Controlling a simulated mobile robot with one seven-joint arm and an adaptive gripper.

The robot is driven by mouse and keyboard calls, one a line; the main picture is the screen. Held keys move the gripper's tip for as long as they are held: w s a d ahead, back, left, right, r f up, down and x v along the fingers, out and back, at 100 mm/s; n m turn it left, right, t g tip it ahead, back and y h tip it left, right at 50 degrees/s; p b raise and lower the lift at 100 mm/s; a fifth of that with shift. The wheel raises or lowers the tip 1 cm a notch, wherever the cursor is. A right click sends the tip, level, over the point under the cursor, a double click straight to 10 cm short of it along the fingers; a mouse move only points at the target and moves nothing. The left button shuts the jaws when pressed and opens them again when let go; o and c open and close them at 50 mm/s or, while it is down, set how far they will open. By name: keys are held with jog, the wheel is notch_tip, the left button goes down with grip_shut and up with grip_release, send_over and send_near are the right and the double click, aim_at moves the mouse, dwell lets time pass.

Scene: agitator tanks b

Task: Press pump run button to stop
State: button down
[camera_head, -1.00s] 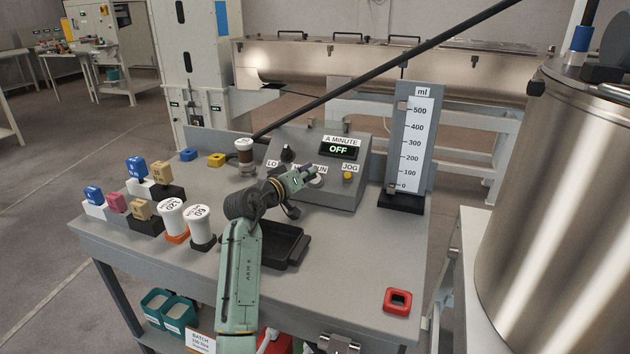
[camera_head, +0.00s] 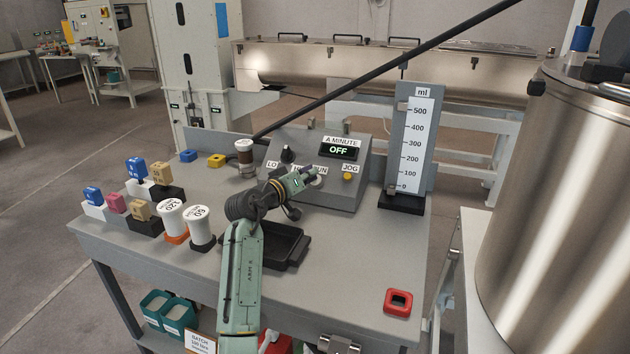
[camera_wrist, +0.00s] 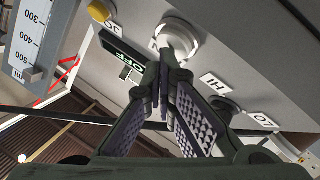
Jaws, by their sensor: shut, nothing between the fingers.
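The grey sloped pump control box (camera_head: 352,191) stands on the bench, its display (camera_head: 338,151) under "A MINUTE" reading OFF. The pale round run button (camera_head: 319,182) is partly hidden behind my gripper (camera_head: 310,170), beside the RUN label. In the wrist view the button (camera_wrist: 180,36) is a white disc in a ring, and my gripper (camera_wrist: 168,62) has its fingertips together directly before it, overlapping its lower edge. I cannot tell whether they touch it. The display also shows in the wrist view (camera_wrist: 122,56). My gripper is shut and empty.
A yellow JOG button (camera_head: 347,176) sits right of the run button, and a black LO/HI knob (camera_head: 287,154) left. A measuring scale (camera_head: 416,140) stands right of the box. A black tray (camera_head: 290,247) lies below my arm. White-topped jars (camera_head: 201,228) stand left.

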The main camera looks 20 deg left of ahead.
jog(key=shift+w+f, duration=0.1)
jog(key=shift+f, duration=0.05)
dwell(0.4)
jog(key=shift+s+r+p, duration=0.35)
jog(key=shift+s+r, duration=0.2)
jog(key=shift+r, duration=0.15)
jog(key=shift+s+r+p, duration=0.65)
jog(key=shift+s+r, duration=0.15)
jog(key=shift+r, duration=0.2)
jog(key=shift+s+r+p, duration=0.6)
jog(key=shift+s+r, duration=0.2)
jog(key=shift+r, duration=0.15)
